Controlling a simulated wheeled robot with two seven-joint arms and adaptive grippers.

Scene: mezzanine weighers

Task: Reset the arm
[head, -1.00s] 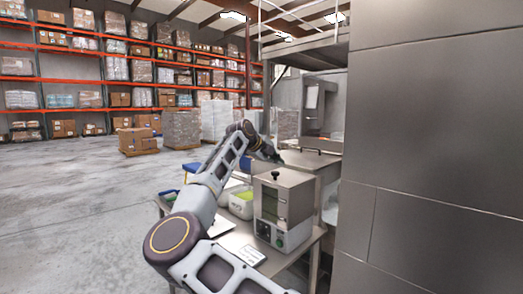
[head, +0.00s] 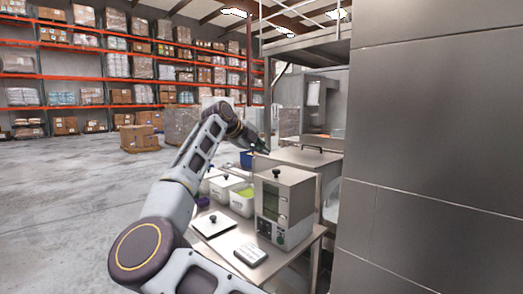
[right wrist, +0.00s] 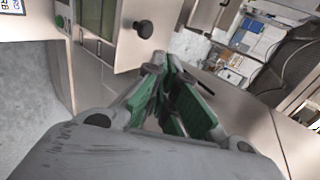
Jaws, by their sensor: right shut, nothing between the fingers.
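My right arm reaches up from the bottom of the head view. Its gripper (head: 262,146) is shut and empty, raised behind the boxy steel machine and close to a covered steel unit (head: 305,157). I cannot tell whether it touches that unit. In the right wrist view the gripper (right wrist: 168,82) shows its green-padded fingers with nothing held between them. My left gripper is in neither view.
The steel machine (head: 283,192) with a black knob stands on a steel table (head: 221,246). White tubs (head: 242,205), a knobbed lid (head: 213,224) and a small device (head: 250,254) are beside it. A steel wall (head: 435,150) closes the right; open floor (head: 70,200) lies left.

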